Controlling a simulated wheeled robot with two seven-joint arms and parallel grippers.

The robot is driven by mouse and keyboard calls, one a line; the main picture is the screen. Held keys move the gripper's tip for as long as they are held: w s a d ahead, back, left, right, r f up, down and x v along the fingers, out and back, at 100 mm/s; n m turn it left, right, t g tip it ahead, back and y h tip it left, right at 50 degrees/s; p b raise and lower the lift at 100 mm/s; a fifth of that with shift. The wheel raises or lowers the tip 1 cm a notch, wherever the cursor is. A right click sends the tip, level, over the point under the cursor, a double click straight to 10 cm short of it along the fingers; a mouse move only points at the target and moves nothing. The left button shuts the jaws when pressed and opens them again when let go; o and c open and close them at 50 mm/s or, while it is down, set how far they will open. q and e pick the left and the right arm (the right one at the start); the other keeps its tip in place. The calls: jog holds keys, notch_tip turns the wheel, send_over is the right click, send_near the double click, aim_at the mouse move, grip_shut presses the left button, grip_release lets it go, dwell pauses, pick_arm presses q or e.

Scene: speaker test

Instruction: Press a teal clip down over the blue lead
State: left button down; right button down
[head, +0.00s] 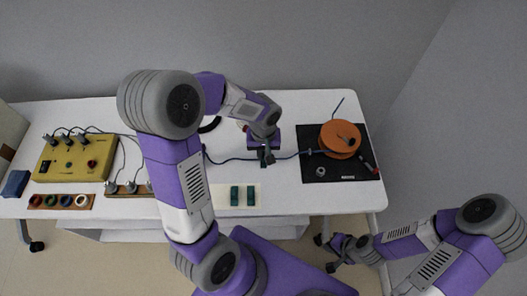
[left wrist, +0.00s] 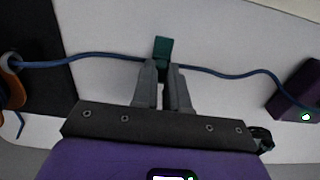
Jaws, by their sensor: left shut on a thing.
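My left gripper (head: 266,157) is shut on a teal clip (left wrist: 163,46), at the blue lead over the white table. In the left wrist view, the left fingers (left wrist: 164,75) grip the clip's lower part. The blue lead (left wrist: 90,56) runs to both sides of the clip and is hidden behind the fingers; I cannot tell whether the clip is seated over it. In the head view the lead (head: 232,159) crosses the table towards the black mat. Two more teal clips (head: 234,195) (head: 250,195) lie on a cream pad. My right gripper (head: 338,252) is off the table's front right; its opening is unclear.
An orange round reel (head: 340,138) and a small grey ring (head: 320,171) are on the black mat (head: 350,172). A yellow box (head: 72,160) with knobs stands left, behind a wooden strip of coloured rings (head: 61,201). A purple block (left wrist: 301,92) is at the lead's other end.

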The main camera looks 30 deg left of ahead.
dwell(0.4)
pick_arm(q)
jog(key=c, duration=1.1)
grip_release()
jog(key=shift+r+p, duration=3.05)
jog(key=shift+r, duration=0.7)
